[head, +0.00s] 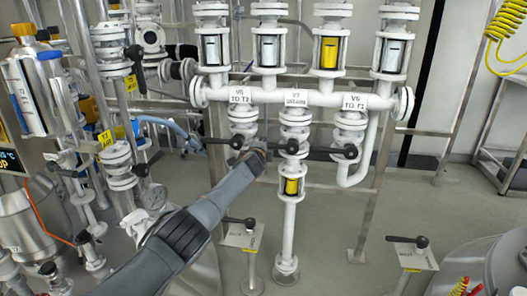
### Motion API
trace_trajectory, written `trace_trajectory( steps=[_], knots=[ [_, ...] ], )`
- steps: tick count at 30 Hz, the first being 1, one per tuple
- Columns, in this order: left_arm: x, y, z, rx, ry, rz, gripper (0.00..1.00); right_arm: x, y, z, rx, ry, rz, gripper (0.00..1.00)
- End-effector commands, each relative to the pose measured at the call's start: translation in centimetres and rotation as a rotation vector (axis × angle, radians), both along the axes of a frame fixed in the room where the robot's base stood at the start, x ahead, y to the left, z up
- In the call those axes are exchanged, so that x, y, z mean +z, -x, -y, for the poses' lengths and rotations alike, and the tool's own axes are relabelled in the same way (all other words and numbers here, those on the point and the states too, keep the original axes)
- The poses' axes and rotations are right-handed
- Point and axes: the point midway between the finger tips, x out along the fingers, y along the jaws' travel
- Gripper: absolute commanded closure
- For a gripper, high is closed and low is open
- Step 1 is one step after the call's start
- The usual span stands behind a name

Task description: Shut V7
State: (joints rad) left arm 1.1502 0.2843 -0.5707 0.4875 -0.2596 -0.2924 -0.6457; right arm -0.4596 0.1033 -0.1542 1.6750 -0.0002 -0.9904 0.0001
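The V7 DRAIN label (296,98) is on the white manifold pipe, at the middle of three downward branches. Below it, the V7 valve has a black lever with a ball knob (292,146). The lever lies roughly horizontal, across the vertical drain pipe. My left arm reaches up from the lower left, and my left gripper (259,151) is at the left of the V7 knob, close to the lever. Its fingers are small and overlap the dark lever, so I cannot tell whether they are open or touching it. My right gripper is not in view.
Neighbouring black levers have knobs at the TO T2 valve (237,142) and the TO T1 valve (350,151). A sight glass (291,186) below V7 shows yellow. Steel frame posts and pipework crowd the left. Two stands with black levers (242,235) (411,255) are lower down.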

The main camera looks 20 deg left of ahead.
Motion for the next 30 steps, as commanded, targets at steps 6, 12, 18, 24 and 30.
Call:
trace_trajectory(
  steps=[6,12,18,24,30],
  knots=[
    [0.43,-0.09,-0.31,0.004,-0.031,-0.005,1.00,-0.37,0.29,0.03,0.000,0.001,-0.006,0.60],
    [0.40,-0.10,-0.23,0.003,-0.031,-0.006,1.00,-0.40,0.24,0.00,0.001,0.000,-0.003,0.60],
    [0.33,-0.09,-0.17,0.002,-0.028,-0.006,0.71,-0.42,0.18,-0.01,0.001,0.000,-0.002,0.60],
    [0.31,-0.11,-0.03,0.001,-0.026,-0.005,0.57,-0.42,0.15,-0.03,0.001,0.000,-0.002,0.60],
    [0.30,-0.10,0.06,-0.001,-0.025,-0.005,0.57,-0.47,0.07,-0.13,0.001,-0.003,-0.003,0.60]
  ],
)
